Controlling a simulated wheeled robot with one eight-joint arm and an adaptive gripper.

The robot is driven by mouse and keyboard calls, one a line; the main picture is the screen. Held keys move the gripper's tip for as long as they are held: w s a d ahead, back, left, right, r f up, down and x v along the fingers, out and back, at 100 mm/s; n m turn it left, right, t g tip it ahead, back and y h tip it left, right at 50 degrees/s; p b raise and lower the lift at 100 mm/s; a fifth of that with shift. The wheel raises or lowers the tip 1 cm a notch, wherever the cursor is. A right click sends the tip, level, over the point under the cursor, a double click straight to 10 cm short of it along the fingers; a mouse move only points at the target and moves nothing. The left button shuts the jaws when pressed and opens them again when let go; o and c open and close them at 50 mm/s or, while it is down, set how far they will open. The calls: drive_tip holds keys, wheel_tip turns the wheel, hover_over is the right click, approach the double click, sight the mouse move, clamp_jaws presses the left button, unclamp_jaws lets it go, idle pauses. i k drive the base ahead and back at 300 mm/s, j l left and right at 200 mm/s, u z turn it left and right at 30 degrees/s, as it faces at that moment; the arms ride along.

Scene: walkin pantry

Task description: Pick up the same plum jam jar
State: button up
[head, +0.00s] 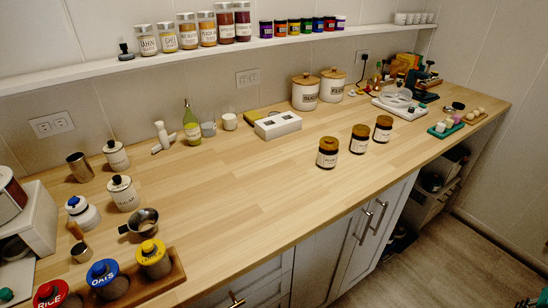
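Three dark jars with amber-brown lids and pale labels stand upright on the wooden counter, right of its middle. They form a slanting row: the front jar (327,153), the middle jar (360,139) and the back jar (382,129). The jars stand apart from each other. Their labels are too small to read, so I cannot tell which one is plum jam. More jars with dark red contents stand on the wall shelf, among them one at the right end of the tall jars (242,21). My gripper is not clearly in view.
The wooden counter (240,195) is clear left of and in front of the three jars. A white box (278,125) and two white canisters (305,92) stand behind them. A white scale-like device (399,103) is at the right. Lidded containers fill the front left corner.

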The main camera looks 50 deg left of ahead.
sight(327, 156)
drive_tip(key=l+u, duration=0.2)
drive_tip(key=u, duration=1.45)
drive_tip(key=k+l+u, duration=0.1)
drive_tip(key=l+u, duration=0.2)
drive_tip(key=l, duration=0.15)
